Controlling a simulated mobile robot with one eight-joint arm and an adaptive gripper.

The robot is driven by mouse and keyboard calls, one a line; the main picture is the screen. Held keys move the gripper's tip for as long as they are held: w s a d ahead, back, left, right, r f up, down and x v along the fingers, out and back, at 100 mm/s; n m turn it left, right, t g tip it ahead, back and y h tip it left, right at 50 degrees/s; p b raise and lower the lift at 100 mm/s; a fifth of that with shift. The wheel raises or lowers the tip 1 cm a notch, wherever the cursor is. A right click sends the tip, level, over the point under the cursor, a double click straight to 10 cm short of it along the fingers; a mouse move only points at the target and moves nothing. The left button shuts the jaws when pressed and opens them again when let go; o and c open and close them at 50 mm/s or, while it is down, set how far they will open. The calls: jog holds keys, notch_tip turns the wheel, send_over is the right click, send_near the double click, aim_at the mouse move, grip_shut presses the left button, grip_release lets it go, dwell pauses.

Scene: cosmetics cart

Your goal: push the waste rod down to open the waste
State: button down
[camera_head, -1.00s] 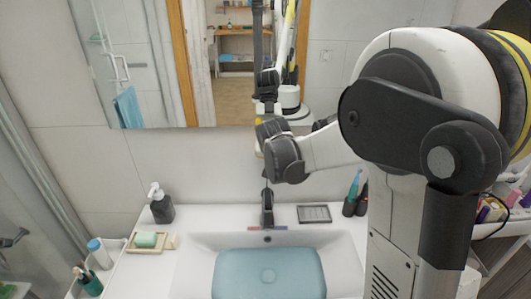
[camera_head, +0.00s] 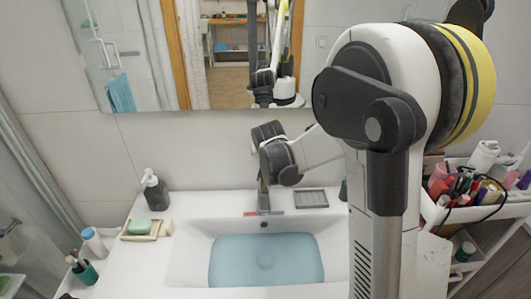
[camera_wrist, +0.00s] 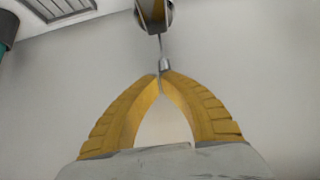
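The waste rod (camera_wrist: 161,46) shows in the wrist view as a thin metal rod with a small knob (camera_wrist: 165,63) at its end, beside the dark faucet (camera_wrist: 154,12). My gripper (camera_wrist: 160,75) has yellow fingers with their tips together right at the knob. I cannot tell whether they press on it; nothing shows held between them. In the head view the faucet (camera_head: 263,198) stands at the back of the white sink (camera_head: 190,250), which holds bluish water (camera_head: 265,262). My wrist is above and behind the faucet there; the fingers and the rod are hidden or too small to tell.
A soap dispenser (camera_head: 155,192) and a soap dish (camera_head: 136,237) stand left of the sink. A grey soap tray (camera_head: 311,198) lies right of the faucet. A cart with cosmetics (camera_head: 480,190) is at the right. A mirror (camera_head: 140,55) hangs behind.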

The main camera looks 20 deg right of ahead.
dwell(0.3)
jog(key=w+d+r+p+v, duration=0.1)
jog(key=p+v, duration=0.4)
jog(key=v, duration=0.7)
jog(key=shift+a+r, duration=0.15)
jog(key=shift+r, duration=0.55)
jog(key=s+a+f+n+y+b, duration=0.1)
jog(key=s+a+f+b, duration=0.3)
jog(key=s, duration=0.4)
jog(key=s+a+f+n+y+b, duration=0.1)
jog(key=s+a+f+n+b, duration=0.1)
jog(key=s, duration=0.6)
jog(key=s+a+f+n+g+y+b, duration=0.1)
jog(key=s+a+f+b, duration=0.4)
jog(key=s, duration=0.4)
jog(key=shift+a+f+n+y+b, duration=0.3)
jog(key=shift+a+f+b, duration=0.1)
jog(key=shift+b, duration=0.35)
